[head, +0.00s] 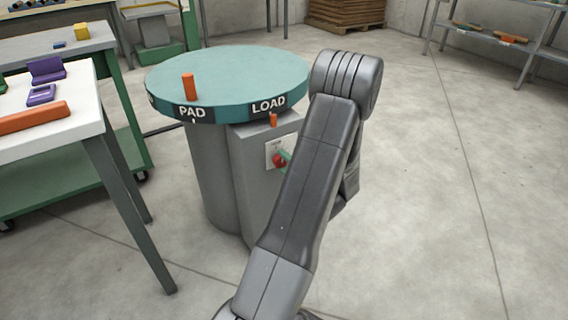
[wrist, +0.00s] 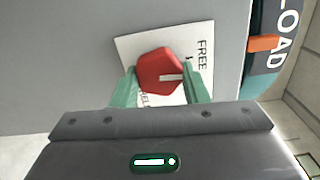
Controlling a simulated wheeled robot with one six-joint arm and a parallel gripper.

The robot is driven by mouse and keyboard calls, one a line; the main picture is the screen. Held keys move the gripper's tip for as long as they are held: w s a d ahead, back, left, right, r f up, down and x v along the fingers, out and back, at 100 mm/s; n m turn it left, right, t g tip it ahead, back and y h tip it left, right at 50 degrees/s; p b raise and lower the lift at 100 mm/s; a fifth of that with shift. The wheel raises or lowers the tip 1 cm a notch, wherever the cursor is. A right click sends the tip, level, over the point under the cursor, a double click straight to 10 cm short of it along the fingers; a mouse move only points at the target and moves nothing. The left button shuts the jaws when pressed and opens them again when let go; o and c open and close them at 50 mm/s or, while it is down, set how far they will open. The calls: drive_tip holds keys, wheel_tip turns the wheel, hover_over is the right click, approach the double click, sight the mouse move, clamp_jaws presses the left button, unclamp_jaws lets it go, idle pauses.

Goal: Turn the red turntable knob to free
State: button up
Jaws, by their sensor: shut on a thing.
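The red turntable knob (wrist: 160,72) sits on a white label plate (wrist: 128,48) on the grey cabinet's face. My gripper (wrist: 160,85) has its green fingers on either side of the knob, shut on it. The knob's white mark points right in the wrist view, toward the side with the word FREE, ending just below that word. A second word at the plate's lower part is partly hidden by the fingers and knob. In the head view the knob (head: 279,160) shows small beside my arm, which hides most of my gripper.
A small orange pointer (head: 273,120) tops the grey cabinet (head: 255,190). A white table (head: 20,145) stands at left. Floor at right is clear.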

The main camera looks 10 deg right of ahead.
drive_tip(key=shift+n, duration=0.6)
drive_tip(key=o, duration=1)
drive_tip(key=shift+c, duration=0.2)
drive_tip(key=p+v, duration=0.3)
drive_tip(key=v, duration=1)
drive_tip(key=shift+s, duration=0.4)
drive_tip(key=shift+d, duration=0.1)
drive_tip(key=b+x, duration=0.3)
drive_tip(key=x, duration=1.1)
